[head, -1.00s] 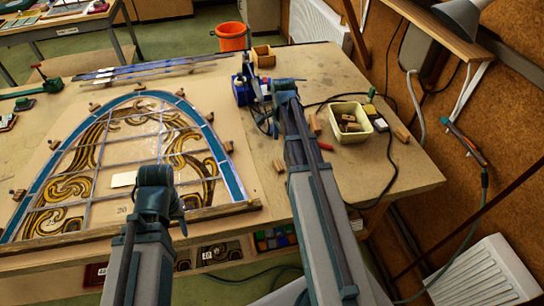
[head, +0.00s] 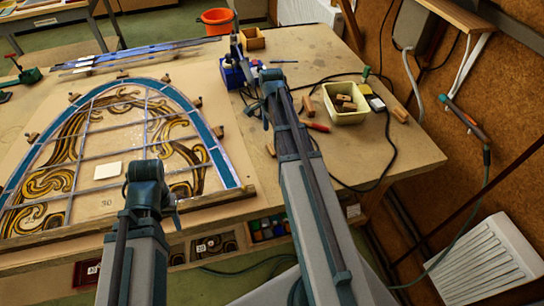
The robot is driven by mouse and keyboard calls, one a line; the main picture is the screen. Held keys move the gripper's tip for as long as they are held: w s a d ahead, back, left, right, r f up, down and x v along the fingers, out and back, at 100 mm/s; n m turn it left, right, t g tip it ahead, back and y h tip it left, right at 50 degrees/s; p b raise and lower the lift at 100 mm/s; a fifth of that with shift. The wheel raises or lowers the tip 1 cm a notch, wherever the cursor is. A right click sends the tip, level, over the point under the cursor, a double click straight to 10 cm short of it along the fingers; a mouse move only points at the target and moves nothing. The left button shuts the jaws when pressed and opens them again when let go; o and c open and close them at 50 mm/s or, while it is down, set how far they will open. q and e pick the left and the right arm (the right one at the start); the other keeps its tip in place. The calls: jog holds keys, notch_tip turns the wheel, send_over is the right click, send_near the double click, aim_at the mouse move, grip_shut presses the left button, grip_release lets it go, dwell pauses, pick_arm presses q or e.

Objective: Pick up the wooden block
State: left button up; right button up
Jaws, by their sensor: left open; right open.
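Several wooden blocks lie on the workbench; which one is meant I cannot tell. One block (head: 308,106) stands left of the cream tub, another block (head: 400,114) lies right of it, and a small block (head: 271,150) lies beside my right forearm. More blocks (head: 345,102) are in the tub. My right gripper (head: 257,110) is open over the bench, left of the blocks, and appears empty. My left gripper (head: 174,205) is open near the front edge of the leaded panel (head: 120,150), well left of the blocks. Its fingers are partly hidden by its wrist.
The cream tub (head: 330,114) stands on the workbench (head: 380,165). A red-handled tool (head: 317,127) and black cables lie close to the blocks. A blue holder (head: 232,74) and an open wooden box (head: 252,40) stand behind. A wall borders the right side.

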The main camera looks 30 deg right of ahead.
aim_at(272, 148)
pick_arm(q)
jog(key=shift+f+b, duration=0.55)
jog(key=shift+f, duration=0.55)
pick_arm(e)
jog(key=shift+f, duration=1.05)
pick_arm(q)
jog(key=shift+f, duration=0.1)
pick_arm(e)
jog(key=shift+f, duration=0.1)
notch_tip(272, 148, down, 5)
jog(key=b, duration=0.5)
jog(key=shift+d+f, duration=0.1)
jog(key=shift+d, duration=0.05)
pick_arm(q)
notch_tip(272, 148, down, 5)
pick_arm(e)
jog(key=c, duration=1.2)
jog(key=shift+c, duration=0.2)
jog(key=shift+r, duration=0.2)
